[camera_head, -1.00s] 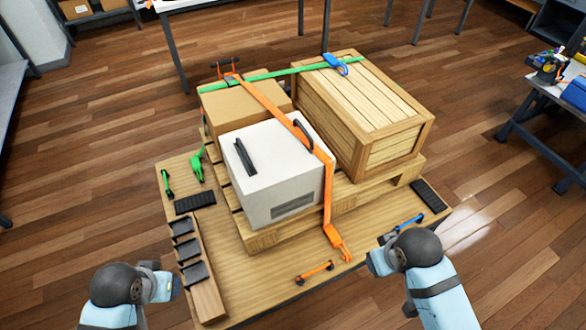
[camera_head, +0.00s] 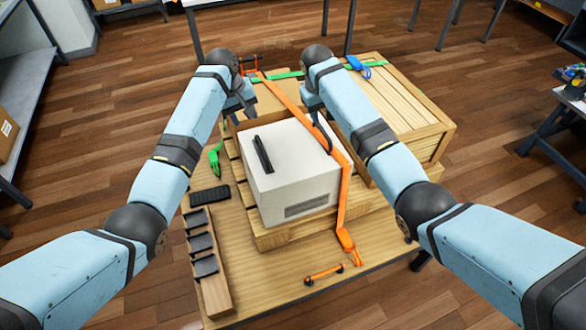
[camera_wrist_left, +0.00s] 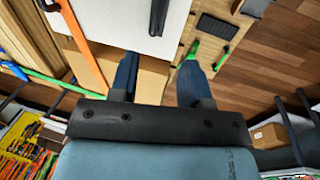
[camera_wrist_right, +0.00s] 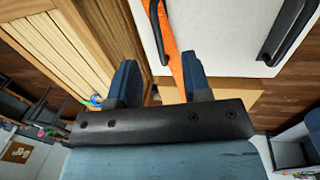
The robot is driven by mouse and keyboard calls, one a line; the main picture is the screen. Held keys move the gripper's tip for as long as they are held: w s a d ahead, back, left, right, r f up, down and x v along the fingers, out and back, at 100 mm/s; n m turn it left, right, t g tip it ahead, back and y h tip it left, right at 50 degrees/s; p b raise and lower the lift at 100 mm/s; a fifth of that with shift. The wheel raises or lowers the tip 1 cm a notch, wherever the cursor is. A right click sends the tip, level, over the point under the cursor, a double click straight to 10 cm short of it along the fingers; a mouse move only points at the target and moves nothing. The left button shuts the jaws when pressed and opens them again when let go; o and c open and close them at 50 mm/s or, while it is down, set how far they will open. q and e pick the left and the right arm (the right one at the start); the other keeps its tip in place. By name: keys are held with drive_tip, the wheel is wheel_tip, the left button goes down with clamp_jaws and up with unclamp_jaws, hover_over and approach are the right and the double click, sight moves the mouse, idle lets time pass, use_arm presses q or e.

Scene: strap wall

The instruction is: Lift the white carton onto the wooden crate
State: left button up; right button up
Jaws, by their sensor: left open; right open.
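The white carton (camera_head: 290,178) sits on a pallet in the middle, with two black handles on top and an orange strap (camera_head: 345,195) across it. The wooden crate (camera_head: 415,100) stands behind it to the right, partly hidden by my right arm. My left gripper (camera_head: 240,106) is open above the brown box at the carton's far left. My right gripper (camera_head: 318,103) is open near the carton's far right, by the right handle. In the left wrist view the carton (camera_wrist_left: 110,15) lies beyond the empty fingers. In the right wrist view the strap passes behind the fingers.
A brown cardboard box (camera_head: 272,98) stands behind the carton. A green strap (camera_head: 288,75) crosses the box and crate. The pallet rests on a wooden platform (camera_head: 285,270) holding a green ratchet (camera_head: 215,158), a black pad (camera_head: 210,196) and a slotted wooden rack (camera_head: 207,265).

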sight(258, 139)
use_arm(q)
drive_tip(key=shift+w+d+r, duration=0.2)
drive_tip(key=shift+w+r, duration=0.3)
drive_tip(key=shift+r, duration=0.15)
use_arm(e)
drive_tip(key=shift+w+r, duration=0.5)
drive_tip(key=shift+r, duration=0.25)
use_arm(q)
drive_tip(key=shift+f, duration=0.1)
use_arm(e)
drive_tip(key=shift+f, duration=0.15)
use_arm(q)
drive_tip(key=x, duration=1.3)
drive_tip(key=shift+f, duration=0.3)
use_arm(e)
drive_tip(key=f, duration=0.4)
drive_tip(key=d+f, duration=0.1)
drive_tip(key=f, duration=0.4)
drive_tip(key=w+d+f, duration=0.1)
drive_tip(key=f, duration=0.3)
drive_tip(key=shift+d+f, duration=0.15)
drive_tip(key=shift+d, duration=0.1)
use_arm(q)
clamp_jaws()
use_arm(e)
clamp_jaws()
drive_tip(key=shift+s, duration=0.1)
